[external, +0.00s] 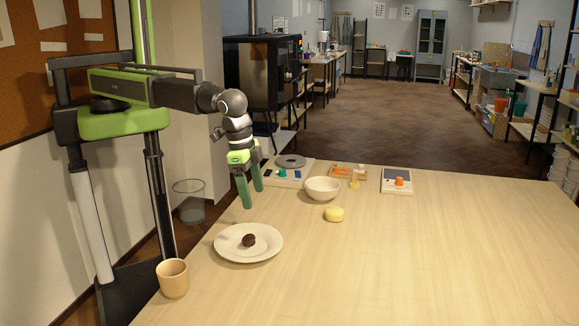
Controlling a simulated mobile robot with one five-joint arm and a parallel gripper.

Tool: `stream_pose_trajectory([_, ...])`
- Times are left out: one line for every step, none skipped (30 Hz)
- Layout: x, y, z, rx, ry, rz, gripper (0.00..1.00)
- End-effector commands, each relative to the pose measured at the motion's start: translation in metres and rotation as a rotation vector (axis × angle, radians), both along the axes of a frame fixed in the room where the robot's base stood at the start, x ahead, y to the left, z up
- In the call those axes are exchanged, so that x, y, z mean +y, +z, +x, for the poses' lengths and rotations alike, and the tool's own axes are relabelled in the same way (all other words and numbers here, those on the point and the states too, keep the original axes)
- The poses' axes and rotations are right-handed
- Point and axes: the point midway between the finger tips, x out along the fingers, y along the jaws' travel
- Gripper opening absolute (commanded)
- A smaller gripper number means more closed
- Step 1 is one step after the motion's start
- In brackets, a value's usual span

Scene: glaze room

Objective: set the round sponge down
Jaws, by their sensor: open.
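A pale yellow round sponge (334,213) lies on the wooden table (420,250), just in front of a white bowl (322,189). My gripper (252,198) points down with its green fingers apart and nothing between them. It is to the left of the sponge, apart from it, and above the table's left edge area, behind a white plate (230,250).
A small dark brown lump (249,240) sits on the plate. A tan cup (173,278) stands at the front left. At the back are a scale-like device (290,161), an orange tray (350,171) and a panel with an orange knob (397,186). The table's right side is clear.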

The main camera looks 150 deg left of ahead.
Motion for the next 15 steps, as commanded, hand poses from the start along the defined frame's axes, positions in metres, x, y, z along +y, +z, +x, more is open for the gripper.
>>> stream_pose_trajectory([-0.064,-0.001,-0.030,0.023,-0.127,-0.018,0.75])
stream_pose_trajectory([-0.096,-0.001,-0.042,0.036,-0.206,-0.027,0.75])
stream_pose_trajectory([-0.136,-0.002,-0.059,0.055,-0.308,-0.042,0.75])
stream_pose_trajectory([-0.162,-0.002,-0.073,0.068,-0.382,-0.053,0.75])
stream_pose_trajectory([-0.186,-0.003,-0.087,0.080,-0.451,-0.061,0.75])
stream_pose_trajectory([-0.214,-0.003,-0.104,0.094,-0.535,-0.072,0.75])
stream_pose_trajectory([-0.231,-0.003,-0.115,0.103,-0.590,-0.081,0.75])
stream_pose_trajectory([-0.245,-0.003,-0.125,0.112,-0.638,-0.086,0.75])
stream_pose_trajectory([-0.260,-0.003,-0.137,0.121,-0.691,-0.093,0.75])
stream_pose_trajectory([-0.269,-0.003,-0.143,0.126,-0.721,-0.097,0.75])
stream_pose_trajectory([-0.276,-0.003,-0.148,0.130,-0.747,-0.101,0.75])
stream_pose_trajectory([-0.281,-0.003,-0.152,0.134,-0.768,-0.104,0.75])
stream_pose_trajectory([-0.284,-0.003,-0.154,0.136,-0.779,-0.107,0.75])
stream_pose_trajectory([-0.286,-0.003,-0.154,0.137,-0.786,-0.107,0.75])
stream_pose_trajectory([-0.286,-0.003,-0.154,0.137,-0.790,-0.107,0.75])
